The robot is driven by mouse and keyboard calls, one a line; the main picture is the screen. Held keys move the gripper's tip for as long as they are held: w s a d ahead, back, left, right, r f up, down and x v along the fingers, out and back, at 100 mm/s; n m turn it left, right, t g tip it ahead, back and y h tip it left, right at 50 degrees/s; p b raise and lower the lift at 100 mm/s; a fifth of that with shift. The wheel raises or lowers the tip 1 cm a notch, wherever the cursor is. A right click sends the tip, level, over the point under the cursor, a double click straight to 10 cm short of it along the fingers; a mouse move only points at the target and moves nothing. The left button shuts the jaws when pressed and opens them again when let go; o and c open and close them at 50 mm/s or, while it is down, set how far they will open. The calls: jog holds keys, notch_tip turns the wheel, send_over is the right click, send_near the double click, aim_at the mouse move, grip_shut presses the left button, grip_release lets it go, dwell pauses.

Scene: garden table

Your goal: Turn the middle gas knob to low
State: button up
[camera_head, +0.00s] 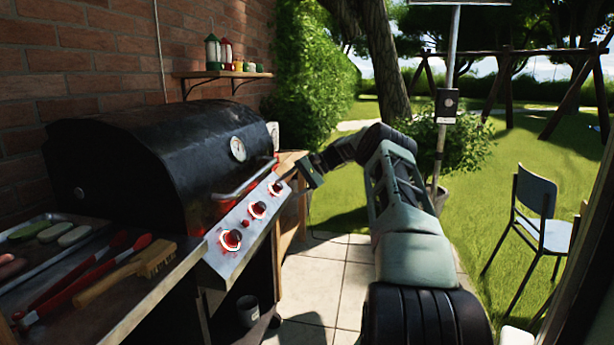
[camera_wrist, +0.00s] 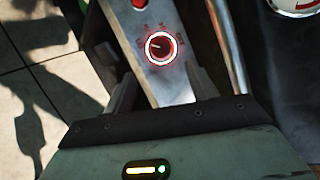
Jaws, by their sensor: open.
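The black grill (camera_head: 150,150) has a sloped steel front panel with three red-lit knobs in a row. The middle knob (camera_head: 257,210) sits between the near knob (camera_head: 231,239) and the far knob (camera_head: 276,187). My gripper (camera_head: 303,176) is at the far end of the panel, beside the far knob. In the wrist view, my open gripper (camera_wrist: 160,88) is over the panel, with a knob (camera_wrist: 160,48) ringed in red and white light just ahead of it. I cannot tell for certain which knob this is, nor its setting. Nothing is held.
The lid handle (camera_head: 243,183) runs close above the panel, and it also shows as a steel bar in the wrist view (camera_wrist: 226,45). A side shelf holds red tongs (camera_head: 130,250) and a wooden brush (camera_head: 140,268).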

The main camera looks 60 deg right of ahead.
jog(key=v, duration=0.7)
jog(key=shift+s+d, duration=0.2)
jog(key=shift+d, duration=0.05)
jog(key=shift+r, duration=0.15)
